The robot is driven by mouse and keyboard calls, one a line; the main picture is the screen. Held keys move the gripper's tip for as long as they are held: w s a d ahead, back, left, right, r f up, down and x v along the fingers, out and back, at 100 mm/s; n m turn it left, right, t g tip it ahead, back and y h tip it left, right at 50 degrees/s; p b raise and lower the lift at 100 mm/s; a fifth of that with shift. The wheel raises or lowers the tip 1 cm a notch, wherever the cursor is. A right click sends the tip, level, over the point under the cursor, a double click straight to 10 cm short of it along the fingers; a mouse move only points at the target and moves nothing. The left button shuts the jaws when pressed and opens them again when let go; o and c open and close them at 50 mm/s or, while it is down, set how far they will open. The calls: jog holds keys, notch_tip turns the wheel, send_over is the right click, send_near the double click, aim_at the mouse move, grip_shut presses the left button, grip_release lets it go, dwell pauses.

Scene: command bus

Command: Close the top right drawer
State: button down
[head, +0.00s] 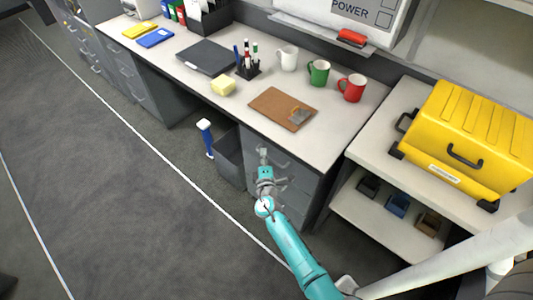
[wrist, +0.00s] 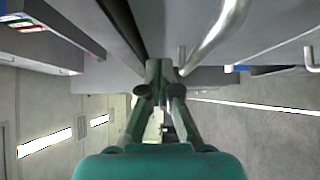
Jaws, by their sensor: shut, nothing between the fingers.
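The top right drawer (head: 291,168) is a grey front under the right end of the desk, in the drawer unit behind my gripper. My gripper (head: 263,154) is at the left part of this front, just below the desk edge, and partly covers it. In the wrist view my gripper (wrist: 165,72) is shut and empty, with its fingertips close to a grey panel and beside a curved metal handle (wrist: 220,32). I cannot tell whether the fingertips touch the front, or how far the drawer stands open.
A dark grey bin (head: 231,160) stands on the floor left of the drawer unit. The desk top (head: 190,85) holds mugs, a clipboard (head: 283,108) and a pen holder. A shelf with a yellow case (head: 470,135) stands at right. The floor at left is clear.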

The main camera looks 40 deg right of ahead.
jog(key=v, duration=1.1)
jog(key=shift+w+a, duration=0.2)
jog(key=shift+a, duration=0.15)
jog(key=shift+f, duration=0.1)
jog(key=s+a+f+m+g+y, duration=0.1)
jog(key=s+a+f+m+y, duration=0.15)
jog(key=s, duration=0.95)
jog(key=s+a+f+m+g+y, duration=0.15)
jog(key=s+a+y, duration=0.25)
jog(key=s, duration=0.8)
jog(key=s+a+r+m+t+y, duration=0.1)
jog(key=s+r+m, duration=0.3)
jog(key=s+r, duration=0.3)
jog(key=s+a+r+m+y, duration=0.1)
jog(key=s+r+m, duration=0.3)
jog(key=s+r, duration=0.4)
notch_tip(320, 180, up, 8)
jog(key=shift+s+a+f+t, duration=0.2)
jog(key=shift+s+a+t, duration=0.15)
jog(key=shift+a, duration=0.45)
jog(key=shift+y, duration=0.25)
